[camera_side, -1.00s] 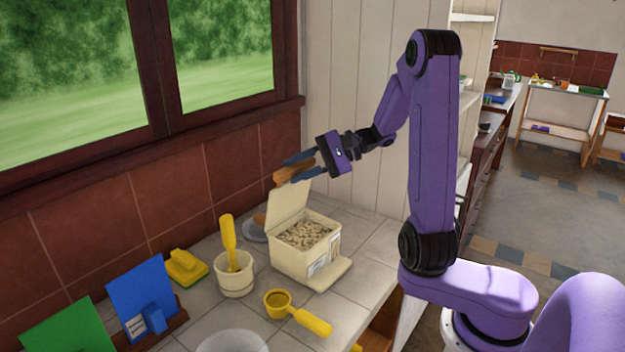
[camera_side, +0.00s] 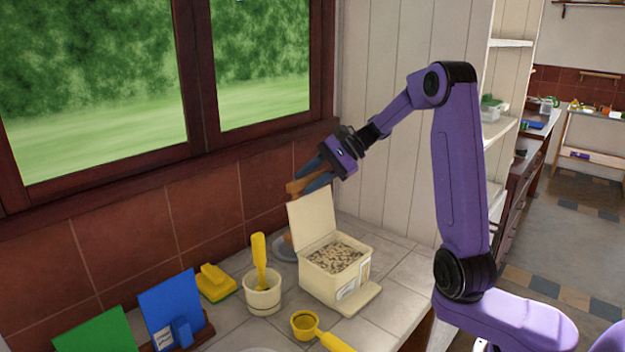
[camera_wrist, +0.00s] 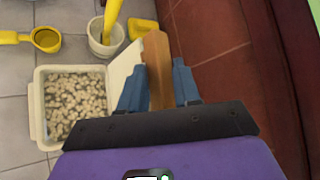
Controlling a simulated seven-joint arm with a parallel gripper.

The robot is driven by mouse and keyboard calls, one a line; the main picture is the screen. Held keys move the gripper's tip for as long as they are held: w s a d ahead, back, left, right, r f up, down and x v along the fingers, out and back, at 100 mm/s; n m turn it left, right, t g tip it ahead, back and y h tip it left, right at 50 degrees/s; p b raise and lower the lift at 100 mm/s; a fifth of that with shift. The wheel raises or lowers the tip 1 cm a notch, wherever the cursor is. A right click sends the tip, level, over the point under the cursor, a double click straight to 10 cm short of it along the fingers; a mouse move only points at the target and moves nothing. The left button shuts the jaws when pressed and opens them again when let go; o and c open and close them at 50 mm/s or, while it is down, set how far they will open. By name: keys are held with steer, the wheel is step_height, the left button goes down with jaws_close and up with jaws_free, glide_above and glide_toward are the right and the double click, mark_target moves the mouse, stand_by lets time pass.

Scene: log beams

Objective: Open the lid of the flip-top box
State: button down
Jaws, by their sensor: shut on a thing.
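The cream flip-top box (camera_side: 329,284) stands on the tiled counter, full of small pale pieces (camera_side: 337,257). Its lid (camera_side: 313,216) is up, leaning back a little past upright. The box also shows in the wrist view (camera_wrist: 40,105), with the lid (camera_wrist: 127,68) at its right side. My gripper (camera_side: 309,181) is above and behind the lid. It is shut on a brown wooden piece (camera_wrist: 157,62), held between the blue fingers. This piece is close to the lid's back; I cannot tell if they touch.
A cream cup (camera_side: 262,299) with a yellow-handled tool stands left of the box, and a yellow scoop (camera_side: 305,325) lies in front. A yellow sponge-like block (camera_side: 214,283) and blue (camera_side: 171,308) and green (camera_side: 97,333) boards are farther left. The tiled wall and window are close behind.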

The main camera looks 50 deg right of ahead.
steer(key=shift+s+f, duration=0.35)
steer(key=shift+f, duration=0.4)
steer(key=c, duration=1)
jaws_free()
steer(key=shift+o, duration=0.2)
steer(key=shift+d, duration=0.1)
steer(key=v, duration=1.7)
steer(key=shift+w+r, duration=0.15)
steer(key=shift+r, duration=0.35)
